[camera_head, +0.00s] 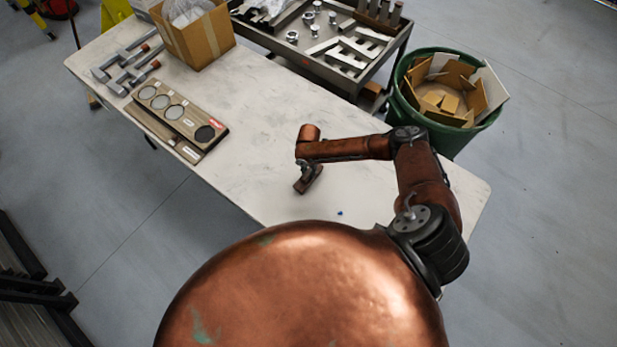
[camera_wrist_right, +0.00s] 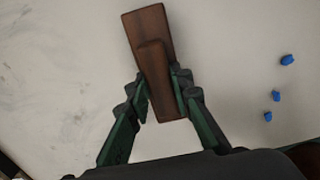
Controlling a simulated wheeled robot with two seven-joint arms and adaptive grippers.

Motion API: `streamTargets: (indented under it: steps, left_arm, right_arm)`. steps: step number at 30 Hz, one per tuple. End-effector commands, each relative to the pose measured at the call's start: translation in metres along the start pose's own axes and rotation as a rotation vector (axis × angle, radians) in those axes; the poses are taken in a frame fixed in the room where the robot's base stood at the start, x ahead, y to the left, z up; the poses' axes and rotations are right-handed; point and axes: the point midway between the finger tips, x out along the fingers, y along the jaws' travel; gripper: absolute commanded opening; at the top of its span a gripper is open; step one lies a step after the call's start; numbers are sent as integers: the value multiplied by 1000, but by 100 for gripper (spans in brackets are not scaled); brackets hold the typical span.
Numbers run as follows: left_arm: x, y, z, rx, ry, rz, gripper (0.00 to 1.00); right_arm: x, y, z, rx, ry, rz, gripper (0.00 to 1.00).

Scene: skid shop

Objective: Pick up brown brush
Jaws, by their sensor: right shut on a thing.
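The brown brush (camera_wrist_right: 149,32) shows in the right wrist view as a dark wooden block with a narrower raised handle. My right gripper (camera_wrist_right: 162,95) is shut on the handle, one finger on each side. In the head view the brush (camera_head: 306,181) is small and partly covered by my right gripper (camera_head: 310,168), over the near part of the white table (camera_head: 255,110). I cannot tell whether the brush touches the table. My left gripper is not in view.
Several small blue bits (camera_wrist_right: 276,96) lie beside the brush. A wooden board with round discs (camera_head: 180,115), clamps (camera_head: 128,65) and a cardboard box (camera_head: 195,38) stand on the table's left part. A metal-parts cart (camera_head: 345,75) and green bin (camera_head: 448,135) stand behind.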

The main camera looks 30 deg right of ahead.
Motion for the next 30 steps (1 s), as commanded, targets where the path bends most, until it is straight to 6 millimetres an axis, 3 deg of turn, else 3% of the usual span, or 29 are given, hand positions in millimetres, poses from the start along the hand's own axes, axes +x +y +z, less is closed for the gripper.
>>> streamTargets:
  steps: [17,23,30]
  left_arm:
    - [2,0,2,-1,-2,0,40]
    - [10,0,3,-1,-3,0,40]
    - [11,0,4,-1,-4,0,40]
  right_arm:
    - [-5,1,0,0,0,2,0]
    - [-31,1,1,-1,-1,4,0]
    - [-80,-40,18,1,-4,1,0]
